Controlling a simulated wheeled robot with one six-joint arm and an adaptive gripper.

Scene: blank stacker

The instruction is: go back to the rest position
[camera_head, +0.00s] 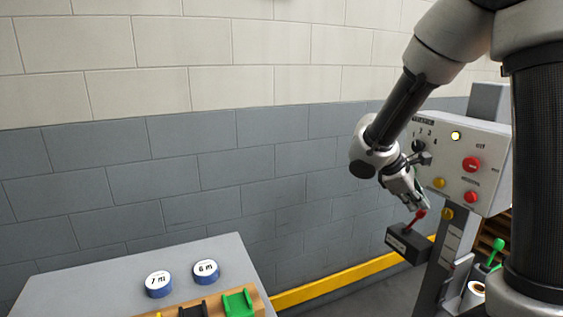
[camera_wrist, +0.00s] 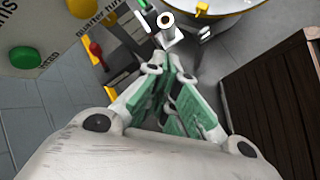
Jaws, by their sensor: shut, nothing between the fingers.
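My gripper (camera_head: 418,203) hangs beside the lower left of a grey control panel (camera_head: 452,150). Its fingers point down, close to a red-handled lever on a dark box (camera_head: 406,244); I cannot tell whether they touch the red handle (camera_head: 420,215). In the wrist view my gripper (camera_wrist: 172,62) shows its green-padded fingers close together with nothing held between them. A red knob (camera_wrist: 95,48) stands to their left in that view.
The panel carries red buttons (camera_head: 470,164) and a lit lamp (camera_head: 456,135). A grey table (camera_head: 90,270) at lower left bears two blue discs (camera_head: 158,285). A green-knobbed lever (camera_head: 497,245) is at right. A brown slatted crate (camera_wrist: 275,100) stands right in the wrist view.

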